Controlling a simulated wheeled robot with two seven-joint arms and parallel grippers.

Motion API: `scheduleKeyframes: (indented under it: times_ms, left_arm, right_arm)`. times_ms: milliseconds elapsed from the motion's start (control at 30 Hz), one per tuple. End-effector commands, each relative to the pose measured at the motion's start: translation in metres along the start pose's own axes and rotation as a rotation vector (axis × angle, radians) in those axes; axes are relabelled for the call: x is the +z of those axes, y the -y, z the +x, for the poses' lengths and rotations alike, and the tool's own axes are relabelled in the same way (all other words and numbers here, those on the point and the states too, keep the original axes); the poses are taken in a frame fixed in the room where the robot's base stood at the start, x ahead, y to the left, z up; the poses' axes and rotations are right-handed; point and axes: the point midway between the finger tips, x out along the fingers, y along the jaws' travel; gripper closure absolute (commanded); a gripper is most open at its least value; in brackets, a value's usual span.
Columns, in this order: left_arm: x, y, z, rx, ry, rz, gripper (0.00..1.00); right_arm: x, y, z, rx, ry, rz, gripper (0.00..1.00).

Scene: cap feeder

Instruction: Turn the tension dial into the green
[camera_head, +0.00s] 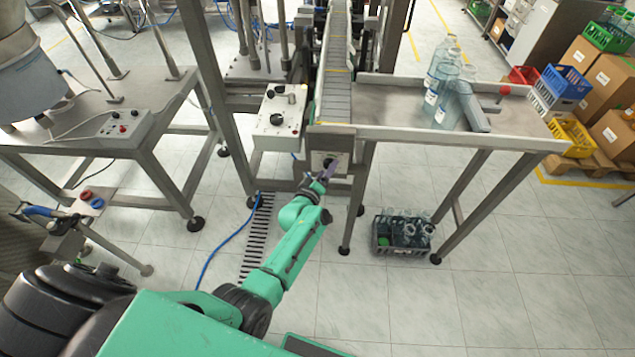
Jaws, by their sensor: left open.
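A small light panel (319,157) sits under the near end of the conveyor. A dark round knob (328,162), which looks like the tension dial, is on it. My left gripper (327,170) is open right at this panel, its fingers close in front of the knob. I cannot tell whether they touch it or sit around it. The gripper partly hides the panel, and the dial's pointer and any green zone are too small to make out. My right gripper is out of view.
A white control box (280,118) with black knobs is left of the conveyor (337,85). A steel table (400,112) with clear bottles (441,80) is to the right. A crate of bottles (402,233) stands on the floor below. A blue hose (228,240) lies left of my arm.

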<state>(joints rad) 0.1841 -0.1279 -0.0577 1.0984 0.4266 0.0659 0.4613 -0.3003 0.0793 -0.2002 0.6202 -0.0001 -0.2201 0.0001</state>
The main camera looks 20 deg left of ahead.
Motion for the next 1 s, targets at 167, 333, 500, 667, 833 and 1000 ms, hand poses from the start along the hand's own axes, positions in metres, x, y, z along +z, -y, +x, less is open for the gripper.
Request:
scheduleKeyframes:
  times_ms: [167,333,500,667,833,1000]
  left_arm:
    - [0.000,-0.001,-0.041,-0.003,0.001,-0.002,0.21]
    - [0.001,0.002,-0.091,-0.005,0.002,0.000,0.21]
    - [0.001,0.002,-0.126,-0.003,0.001,0.001,0.21]
    - [0.000,0.000,-0.136,-0.002,0.000,0.001,0.21]
    - [0.000,0.000,-0.135,-0.002,0.000,0.001,0.21]
    - [0.000,0.000,-0.135,-0.001,0.000,0.001,0.21]
  right_arm:
    - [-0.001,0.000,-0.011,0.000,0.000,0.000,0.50]
    - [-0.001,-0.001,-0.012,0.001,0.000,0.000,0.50]
    - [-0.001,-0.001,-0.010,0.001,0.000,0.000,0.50]
    - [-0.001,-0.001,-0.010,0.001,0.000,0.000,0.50]
    - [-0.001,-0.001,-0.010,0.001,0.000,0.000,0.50]
    - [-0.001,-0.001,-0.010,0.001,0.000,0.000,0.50]
